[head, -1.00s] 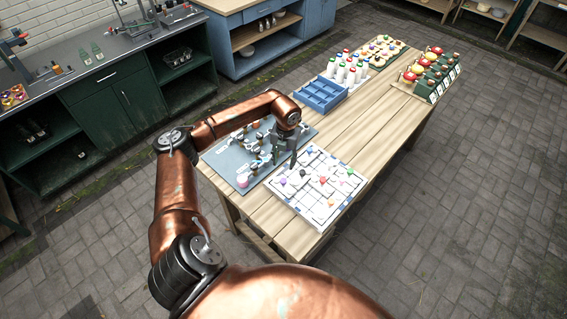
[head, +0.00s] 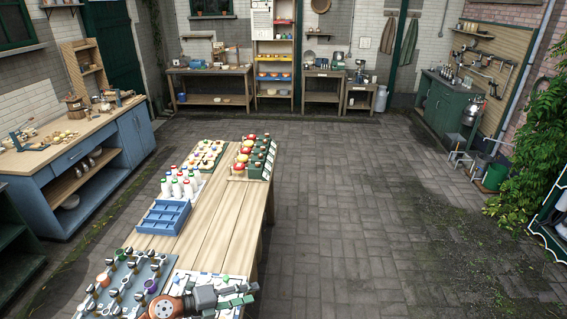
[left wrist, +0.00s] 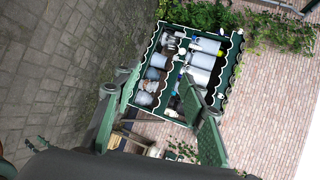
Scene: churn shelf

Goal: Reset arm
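My left gripper (head: 236,299) is at the bottom of the head view, over the near end of the wooden table (head: 215,225). Part of my copper left arm shows beside it at the bottom edge. In the left wrist view its two green fingers (left wrist: 158,88) stand wide apart with nothing between them. My right arm and gripper are not in view.
A grey tray (head: 113,286) of small parts is left of the gripper. A white board lies partly hidden beneath it. Further along are a blue divided crate (head: 164,216), white bottles (head: 180,184) and a rack of red-topped items (head: 252,160). Paved floor (head: 360,200) right of the table is clear.

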